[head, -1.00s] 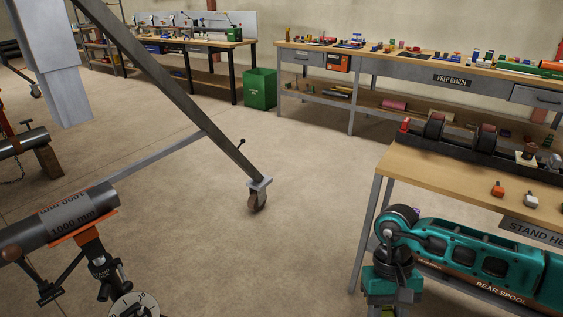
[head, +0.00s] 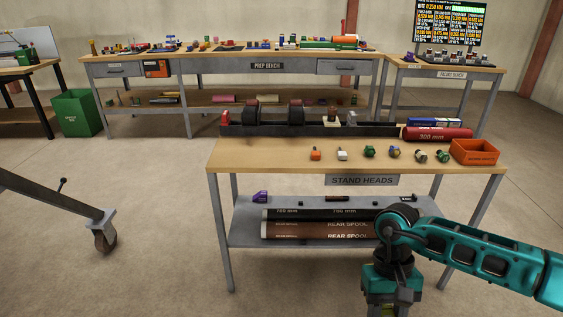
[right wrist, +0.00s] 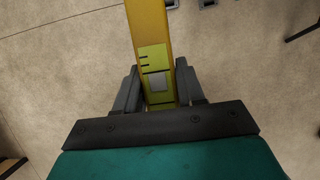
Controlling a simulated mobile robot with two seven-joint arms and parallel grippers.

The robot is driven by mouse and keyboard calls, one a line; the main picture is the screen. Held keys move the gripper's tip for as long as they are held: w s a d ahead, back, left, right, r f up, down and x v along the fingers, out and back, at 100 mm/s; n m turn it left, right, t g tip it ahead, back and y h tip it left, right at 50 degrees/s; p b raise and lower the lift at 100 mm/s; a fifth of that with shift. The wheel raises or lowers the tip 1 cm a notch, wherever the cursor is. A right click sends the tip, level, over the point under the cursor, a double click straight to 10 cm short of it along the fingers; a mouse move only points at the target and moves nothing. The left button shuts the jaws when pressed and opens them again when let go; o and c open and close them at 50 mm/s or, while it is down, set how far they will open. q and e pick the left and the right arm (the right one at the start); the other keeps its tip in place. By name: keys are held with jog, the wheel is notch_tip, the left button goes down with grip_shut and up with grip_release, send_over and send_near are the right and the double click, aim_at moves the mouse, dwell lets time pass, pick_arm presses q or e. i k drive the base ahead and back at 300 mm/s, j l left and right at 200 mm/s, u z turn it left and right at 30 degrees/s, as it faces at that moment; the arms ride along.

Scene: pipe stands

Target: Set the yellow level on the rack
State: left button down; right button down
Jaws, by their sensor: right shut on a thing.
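The yellow level (right wrist: 151,50) is between the dark fingers of my right gripper (right wrist: 158,92) in the right wrist view. The gripper is shut on it, and the level runs up out of the top of that picture above bare floor. In the head view my right arm comes in from the right, and its wrist (head: 388,283) is in front of the stand heads table; its fingers are cut off by the lower edge. My left gripper is not in view. I cannot tell which structure is the rack.
The stand heads table (head: 270,155) holds a dark tray with rollers, small coloured parts and an orange bin (head: 475,152). Pipe spools (head: 320,230) lie on its lower shelf. The prep bench (head: 230,67) is behind. A caster wheel (head: 105,241) stands left; floor between is clear.

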aim_at(385, 163)
jog(key=i+l, duration=1.2)
jog(key=l, duration=0.15)
